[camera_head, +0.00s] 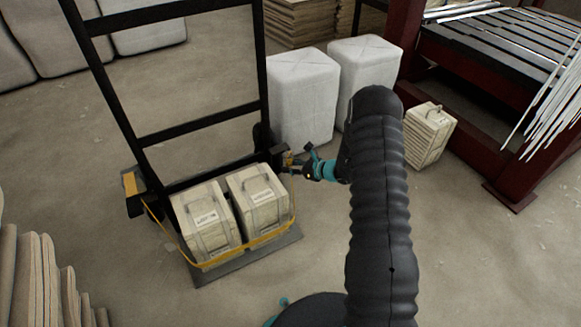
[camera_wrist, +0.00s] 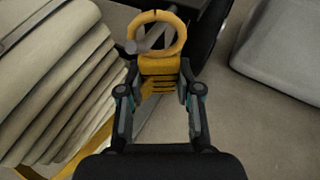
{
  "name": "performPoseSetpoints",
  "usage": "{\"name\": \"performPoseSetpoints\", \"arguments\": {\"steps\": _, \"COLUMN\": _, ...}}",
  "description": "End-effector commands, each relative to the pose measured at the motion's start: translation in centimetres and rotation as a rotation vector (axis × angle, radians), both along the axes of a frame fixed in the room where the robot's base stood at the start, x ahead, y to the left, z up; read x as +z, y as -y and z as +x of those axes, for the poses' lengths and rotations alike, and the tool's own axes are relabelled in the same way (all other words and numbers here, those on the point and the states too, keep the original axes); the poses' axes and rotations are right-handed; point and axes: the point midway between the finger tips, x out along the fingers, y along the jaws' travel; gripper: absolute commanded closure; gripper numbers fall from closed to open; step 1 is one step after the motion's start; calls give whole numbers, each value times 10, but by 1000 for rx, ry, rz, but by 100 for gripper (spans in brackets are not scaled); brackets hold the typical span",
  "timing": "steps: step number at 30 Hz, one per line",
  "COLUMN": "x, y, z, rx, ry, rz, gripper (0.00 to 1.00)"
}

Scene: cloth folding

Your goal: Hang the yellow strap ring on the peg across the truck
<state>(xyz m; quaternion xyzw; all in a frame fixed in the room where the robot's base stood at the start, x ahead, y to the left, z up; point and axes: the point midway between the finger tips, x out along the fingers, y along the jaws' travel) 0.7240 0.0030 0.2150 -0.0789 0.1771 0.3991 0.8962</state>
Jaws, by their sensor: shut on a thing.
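My gripper (camera_head: 298,165) is at the right side of the black hand truck (camera_head: 200,130). In the wrist view my gripper (camera_wrist: 160,90) is shut on the yellow tab below the strap ring (camera_wrist: 182,40). The ring faces the camera, and a grey peg (camera_wrist: 153,42) shows across its opening. I cannot tell whether the peg passes through the ring. The yellow strap (camera_head: 252,243) runs from the truck's left side around the front of two cream cases and up to my gripper. In the head view the ring is small and partly hidden.
Two cream cases (camera_head: 258,197) stand on the truck's base plate (camera_head: 285,243). White wrapped blocks (camera_head: 303,95) stand behind my gripper. Another cream case (camera_head: 430,135) and a dark red rack (camera_head: 515,190) are to the right. Floor in front is clear.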

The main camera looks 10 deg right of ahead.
Motion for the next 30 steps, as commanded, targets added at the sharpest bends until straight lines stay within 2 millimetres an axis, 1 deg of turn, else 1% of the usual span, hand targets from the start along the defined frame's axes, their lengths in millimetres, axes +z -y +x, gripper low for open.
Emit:
{"name": "performPoseSetpoints", "arguments": {"steps": 7, "x": 0, "y": 0, "z": 0, "rx": 0, "ry": 0, "rz": 0, "gripper": 100}}
{"name": "performPoseSetpoints", "arguments": {"steps": 8, "x": 0, "y": 0, "z": 0, "rx": 0, "ry": 0, "rz": 0, "gripper": 61}}
{"name": "performPoseSetpoints", "arguments": {"steps": 9, "x": 0, "y": 0, "z": 0, "rx": 0, "ry": 0, "rz": 0, "gripper": 51}}
{"name": "performPoseSetpoints", "arguments": {"steps": 11, "x": 0, "y": 0, "z": 0, "rx": 0, "ry": 0, "rz": 0, "gripper": 37}}
{"name": "performPoseSetpoints", "arguments": {"steps": 22, "x": 1, "y": 2, "z": -2, "rx": -1, "ry": 0, "rz": 0, "gripper": 37}}
{"name": "performPoseSetpoints", "arguments": {"steps": 26, "x": 6, "y": 12, "z": -10, "rx": -4, "ry": -1, "rz": 0, "gripper": 37}}
{"name": "performPoseSetpoints", "arguments": {"steps": 30, "x": 16, "y": 30, "z": -25, "rx": -4, "ry": 0, "rz": 1, "gripper": 37}}
